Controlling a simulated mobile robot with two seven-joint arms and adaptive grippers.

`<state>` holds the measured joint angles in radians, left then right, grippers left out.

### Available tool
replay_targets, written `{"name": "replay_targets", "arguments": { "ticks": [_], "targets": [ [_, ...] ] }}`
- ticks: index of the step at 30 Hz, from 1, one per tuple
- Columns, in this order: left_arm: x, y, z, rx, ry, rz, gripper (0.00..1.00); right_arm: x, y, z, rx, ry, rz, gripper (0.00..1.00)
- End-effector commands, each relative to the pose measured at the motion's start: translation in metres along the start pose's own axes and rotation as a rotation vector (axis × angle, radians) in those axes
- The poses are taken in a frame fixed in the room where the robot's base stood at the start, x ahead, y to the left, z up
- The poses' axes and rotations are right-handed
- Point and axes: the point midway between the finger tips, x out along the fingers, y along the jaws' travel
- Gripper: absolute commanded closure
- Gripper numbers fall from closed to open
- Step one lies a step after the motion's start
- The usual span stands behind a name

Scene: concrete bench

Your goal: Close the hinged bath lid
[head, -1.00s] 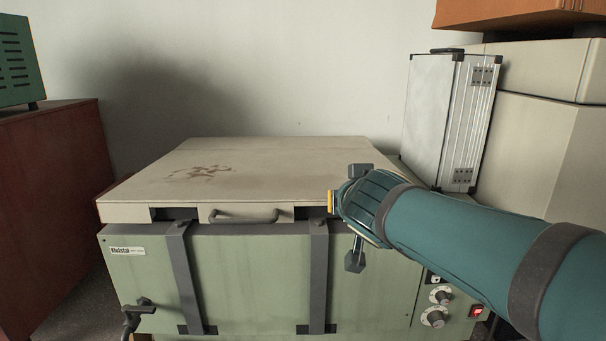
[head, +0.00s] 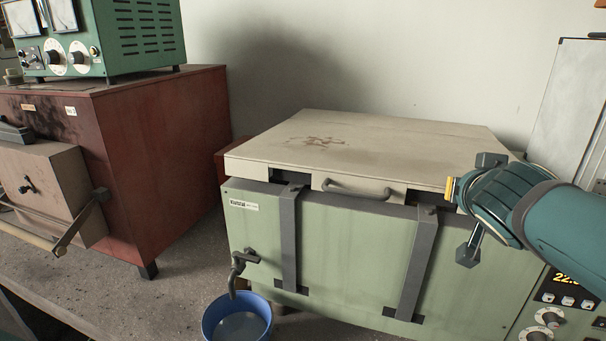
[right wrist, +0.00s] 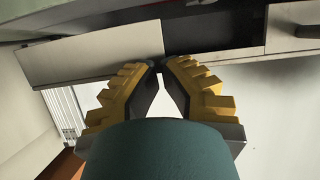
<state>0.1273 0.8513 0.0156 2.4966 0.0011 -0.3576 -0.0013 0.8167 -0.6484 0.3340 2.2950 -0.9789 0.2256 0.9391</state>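The green bath (head: 345,250) stands at centre right in the head view. Its cream lid (head: 400,145) lies roughly flat over the top, with a dark stain and a front handle (head: 357,191). Dark gaps show under its front edge near the straps; I cannot tell if it is fully seated. My right gripper (head: 452,188) is at the lid's front edge, right of the handle. In the right wrist view its yellow fingers (right wrist: 160,67) have their tips together, nothing visible between, close to the lid's edge (right wrist: 95,53); contact is unclear. My left gripper is not in view.
A red-brown cabinet (head: 165,150) with a green instrument (head: 135,40) on top stands left. A blue bucket (head: 238,318) sits below the bath's tap (head: 240,265). A silver case (head: 565,105) stands behind right.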

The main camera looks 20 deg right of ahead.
Motion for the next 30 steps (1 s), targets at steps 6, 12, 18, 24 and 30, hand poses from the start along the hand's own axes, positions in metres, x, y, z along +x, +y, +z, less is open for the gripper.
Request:
{"name": "replay_targets", "arguments": {
  "ticks": [6, 12, 18, 24, 30],
  "targets": [
    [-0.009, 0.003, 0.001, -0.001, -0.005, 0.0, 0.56, -0.016, 0.001, -0.011, -0.001, 0.004, -0.002, 1.0],
    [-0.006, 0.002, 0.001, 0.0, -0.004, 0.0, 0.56, -0.042, 0.002, 0.015, 0.0, 0.004, -0.002, 1.0],
    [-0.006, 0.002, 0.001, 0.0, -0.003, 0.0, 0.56, -0.064, 0.002, 0.035, -0.001, 0.003, -0.001, 1.0],
    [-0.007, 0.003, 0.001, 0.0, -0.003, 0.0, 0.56, -0.074, 0.002, 0.045, -0.001, 0.002, -0.001, 1.0],
    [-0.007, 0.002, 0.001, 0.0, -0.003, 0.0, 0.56, -0.075, 0.002, 0.047, -0.001, 0.0, -0.001, 1.0]
  ]
}}
